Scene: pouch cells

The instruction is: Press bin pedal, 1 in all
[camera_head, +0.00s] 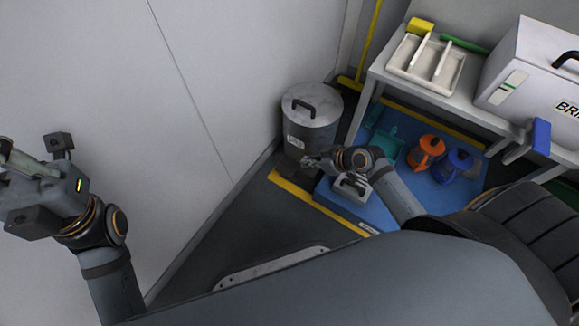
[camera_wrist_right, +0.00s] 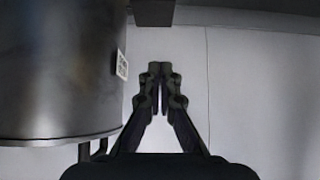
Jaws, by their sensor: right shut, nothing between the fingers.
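The grey metal bin (camera_head: 311,122) stands upright near the wall, with a dark handle on its lid and a pale label on its side. Its side and label also fill the left of the right wrist view (camera_wrist_right: 60,70). My right gripper (camera_head: 308,161) is low in front of the bin; its fingertips meet in the wrist view (camera_wrist_right: 160,72), shut and empty, beside the bin. I cannot make out the pedal; the bin's base is partly hidden behind my right gripper. My left gripper (camera_head: 40,170) is at the far left, away from the bin; its finger opening is unclear.
A blue mat (camera_head: 440,185) to the right holds an orange container (camera_head: 426,152) and a blue container (camera_head: 453,165). A white bench (camera_head: 440,98) carries a divided tray (camera_head: 428,62) and a white box (camera_head: 530,65). Yellow tape (camera_head: 292,188) marks the floor. The dark floor left of it is open.

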